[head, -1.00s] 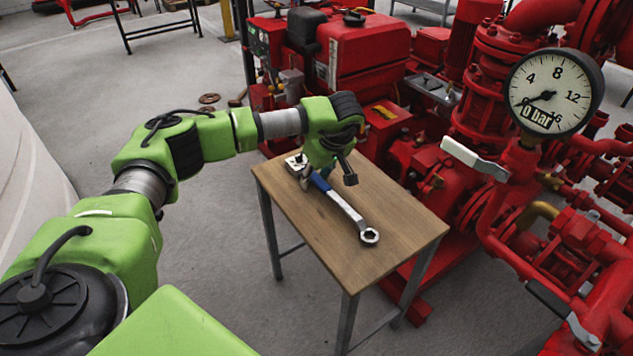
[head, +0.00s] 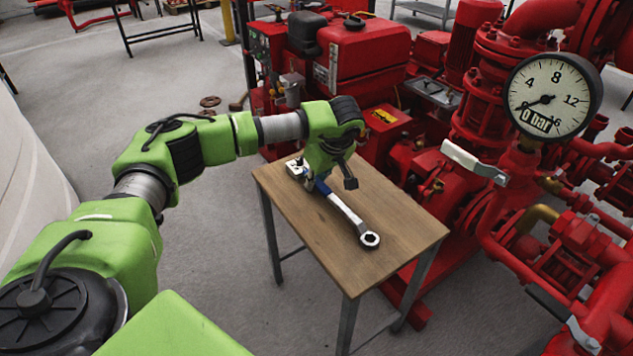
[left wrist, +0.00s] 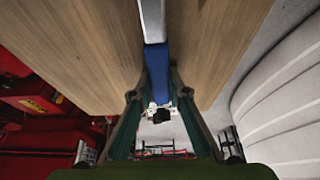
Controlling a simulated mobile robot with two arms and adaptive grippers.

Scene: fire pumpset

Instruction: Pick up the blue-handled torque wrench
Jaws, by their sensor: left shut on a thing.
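The torque wrench (head: 347,210) lies along the wooden table (head: 340,258), with a silver shaft, a ring end towards the near right and a blue handle. My left gripper (head: 324,181) points down over the table and is shut on the blue handle. In the left wrist view the blue handle (left wrist: 157,72) runs between the two fingers of my left gripper (left wrist: 157,95). Part of the handle is hidden by the gripper in the head view. I cannot tell whether the wrench is lifted off the table. My right gripper is not in view.
The red pump set stands close behind and right of the table, with a pressure gauge (head: 553,95) and a white-handled lever (head: 472,160). The near part of the tabletop is clear. Open grey floor (head: 215,260) lies left of the table.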

